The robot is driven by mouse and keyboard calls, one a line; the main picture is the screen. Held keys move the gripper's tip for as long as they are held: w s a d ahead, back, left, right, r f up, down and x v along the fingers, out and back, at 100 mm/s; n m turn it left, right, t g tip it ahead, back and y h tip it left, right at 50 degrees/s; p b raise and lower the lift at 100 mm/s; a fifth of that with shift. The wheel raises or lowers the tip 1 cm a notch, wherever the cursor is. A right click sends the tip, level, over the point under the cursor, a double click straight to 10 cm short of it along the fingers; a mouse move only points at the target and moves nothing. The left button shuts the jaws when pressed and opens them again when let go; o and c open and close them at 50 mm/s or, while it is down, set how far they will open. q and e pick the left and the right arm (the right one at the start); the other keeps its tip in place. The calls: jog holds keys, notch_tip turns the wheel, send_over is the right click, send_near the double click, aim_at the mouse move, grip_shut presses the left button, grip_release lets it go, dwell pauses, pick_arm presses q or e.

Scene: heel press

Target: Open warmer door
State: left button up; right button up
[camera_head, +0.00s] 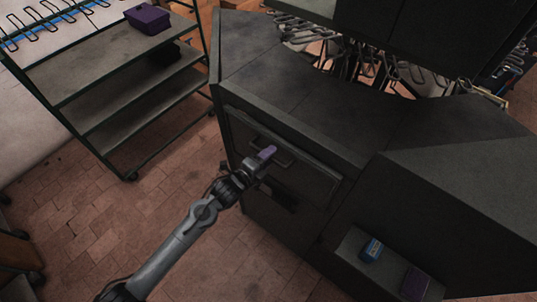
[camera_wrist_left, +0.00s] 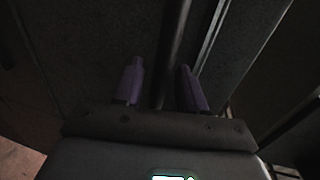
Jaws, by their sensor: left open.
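The warmer door (camera_head: 312,178) is a dark panel on the front of the dark cabinet and looks closed. A bar handle (camera_head: 282,156) runs along its upper part. My left gripper (camera_head: 266,154), with purple fingers, is at the handle in the head view. In the left wrist view my left gripper (camera_wrist_left: 162,85) is open, and the dark handle bar (camera_wrist_left: 174,55) runs between its two fingers. I cannot tell whether either finger touches the bar. My right gripper is not in view.
A shelf rack (camera_head: 105,85) with a purple box (camera_head: 147,18) stands at the left. A low ledge at the lower right carries a blue item (camera_head: 372,250) and a dark purple item (camera_head: 415,283). The brick floor (camera_head: 80,215) is clear in front of the cabinet.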

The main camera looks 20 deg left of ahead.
pick_arm(q)
jog(key=shift+w+d, duration=0.1)
jog(key=shift+w, duration=0.1)
grip_shut()
jog(key=shift+f, duration=0.1)
